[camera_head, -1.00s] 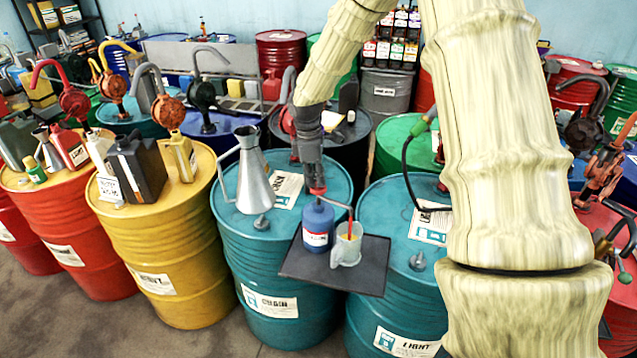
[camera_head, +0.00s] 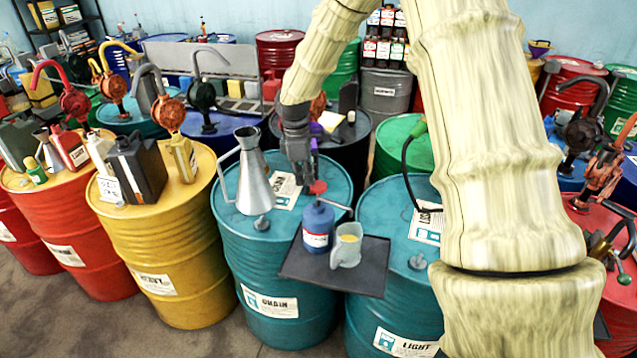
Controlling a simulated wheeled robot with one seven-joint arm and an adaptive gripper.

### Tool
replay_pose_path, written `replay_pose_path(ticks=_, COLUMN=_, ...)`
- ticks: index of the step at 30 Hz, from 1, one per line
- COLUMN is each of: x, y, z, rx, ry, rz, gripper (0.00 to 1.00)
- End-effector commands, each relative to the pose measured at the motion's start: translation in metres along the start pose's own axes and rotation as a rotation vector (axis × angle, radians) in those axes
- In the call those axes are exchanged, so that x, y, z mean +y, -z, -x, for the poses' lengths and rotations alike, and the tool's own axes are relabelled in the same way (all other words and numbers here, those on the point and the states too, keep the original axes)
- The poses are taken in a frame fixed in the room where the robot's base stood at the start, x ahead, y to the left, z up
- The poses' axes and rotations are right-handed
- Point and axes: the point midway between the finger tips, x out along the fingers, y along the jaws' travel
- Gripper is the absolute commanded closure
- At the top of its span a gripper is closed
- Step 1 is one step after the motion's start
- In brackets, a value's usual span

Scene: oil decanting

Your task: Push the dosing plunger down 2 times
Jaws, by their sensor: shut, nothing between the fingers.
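A blue dosing bottle (camera_head: 317,230) with a white and red label stands upright on a dark tray (camera_head: 300,268). Its red plunger top (camera_head: 318,187) shows above the blue cap, and a thin spout points right. A clear jug (camera_head: 346,252) with yellow liquid at its top stands beside the bottle under the spout's end. No stream shows between the spout and the jug. My gripper (camera_head: 305,182) is shut and empty, pointing down just left of and behind the plunger top. It looks apart from the plunger, though the gap in depth is hard to judge.
A metal oil can (camera_head: 253,180) stands close to the left of my gripper. A black hose (camera_head: 408,175) hangs to the right. A yellow drum (camera_head: 180,265) with several containers is further left.

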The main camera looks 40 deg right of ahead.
Motion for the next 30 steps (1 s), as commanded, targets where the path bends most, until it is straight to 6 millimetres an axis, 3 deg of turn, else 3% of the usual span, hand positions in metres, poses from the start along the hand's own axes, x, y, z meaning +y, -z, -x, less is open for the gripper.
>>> replay_pose_path(ticks=18, x=0.001, y=0.001, z=0.098, rx=0.003, ry=-0.004, rz=0.0, gripper=1.0)
replay_pose_path(ticks=24, x=0.0, y=0.001, z=0.114, rx=0.002, ry=-0.002, rz=0.0, gripper=1.0)
replay_pose_path(ticks=30, x=0.0, y=0.001, z=0.117, rx=0.001, ry=-0.002, rz=0.0, gripper=1.0)
